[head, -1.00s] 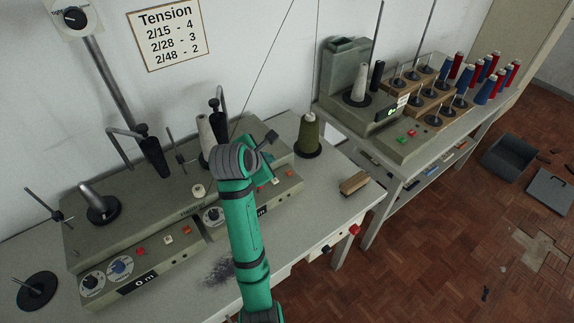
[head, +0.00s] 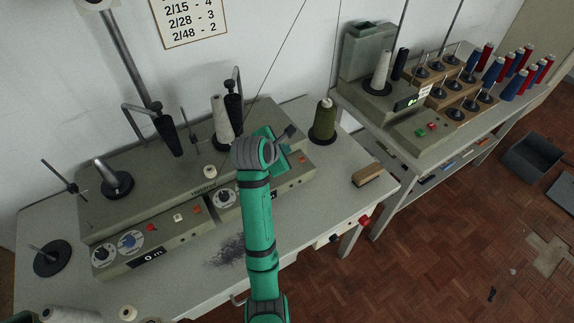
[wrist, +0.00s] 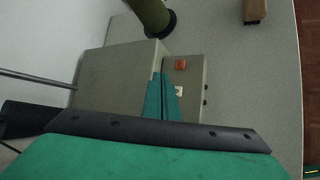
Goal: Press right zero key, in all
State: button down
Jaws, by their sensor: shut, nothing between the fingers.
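The grey two-sided winder (head: 130,215) stands on the table against the wall. Its right panel carries a red key (head: 305,159) and a white key, clearer in the wrist view as the red key (wrist: 181,65) and the white key (wrist: 179,91). Any label on them is too small to read. My gripper (wrist: 162,80) is shut and empty, its teal fingertips over the right panel, just left of the white key in the wrist view. I cannot tell whether they touch the panel. In the head view my arm hides part of this panel.
A wooden-backed brush (head: 367,175) lies on the bare table to the right. A white cone (head: 222,118) and tension posts rise behind my arm. A second table with cones stands further right.

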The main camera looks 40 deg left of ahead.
notch_tip(320, 180, down, 4)
jog(key=shift+d+r, duration=0.1)
jog(key=shift+r, duration=0.05)
jog(key=shift+f, duration=0.4)
dwell(0.6)
dwell(0.4)
jog(key=shift+f, duration=0.2)
dwell(0.7)
jog(key=shift+f, duration=0.25)
jog(key=shift+s, duration=0.1)
